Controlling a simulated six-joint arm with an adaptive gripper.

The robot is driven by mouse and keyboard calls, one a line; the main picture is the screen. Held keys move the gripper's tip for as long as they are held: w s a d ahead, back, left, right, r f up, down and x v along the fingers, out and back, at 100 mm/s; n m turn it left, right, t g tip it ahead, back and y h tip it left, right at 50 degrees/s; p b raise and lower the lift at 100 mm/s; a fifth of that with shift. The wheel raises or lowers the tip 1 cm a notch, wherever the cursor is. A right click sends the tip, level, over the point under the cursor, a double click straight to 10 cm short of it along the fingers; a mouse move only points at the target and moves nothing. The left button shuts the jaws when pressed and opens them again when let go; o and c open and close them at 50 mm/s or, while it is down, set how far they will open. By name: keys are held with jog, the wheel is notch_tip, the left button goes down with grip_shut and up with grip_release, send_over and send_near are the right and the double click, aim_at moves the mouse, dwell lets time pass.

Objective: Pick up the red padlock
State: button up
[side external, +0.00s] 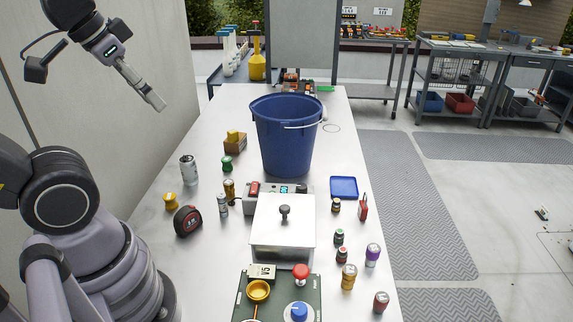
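A small red object (363,209) with a thin upright part at its top stands near the right edge of the white table. It looks like the red padlock, but it is too small to be sure. My gripper (153,98) is at the upper left, high above the table's left side and far from the red object. Its fingers point down and to the right and look close together. I cannot tell whether they are open or shut. I see nothing held in them.
A blue bucket (287,140) stands mid-table behind a lidded white box (283,230). A blue tray (344,187) lies just behind the red object. Small jars and cans (372,254) stand in front of it. A tape measure (188,220) and a silver can (188,170) are at left.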

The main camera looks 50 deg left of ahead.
jog(key=w+d+t+h, duration=0.1)
jog(key=w+d, duration=0.2)
jog(key=w, duration=0.5)
jog(key=w+d+t+h, duration=0.1)
jog(key=w+d, duration=0.1)
jog(key=w, duration=0.5)
jog(key=n+t+y, duration=0.3)
jog(key=t+y, duration=0.1)
jog(key=t, duration=0.1)
send_over(366, 203)
jog(key=s+d, duration=0.2)
jog(key=s, duration=0.3)
notch_tip(366, 203, down, 24)
jog(key=shift+y, duration=0.9)
jog(key=f, duration=1)
jog(key=shift+a+f, duration=0.3)
jog(key=shift+a, duration=0.05)
jog(key=x, duration=0.5)
jog(key=shift+w+f, duration=0.1)
jog(key=shift+f, duration=0.2)
grip_shut()
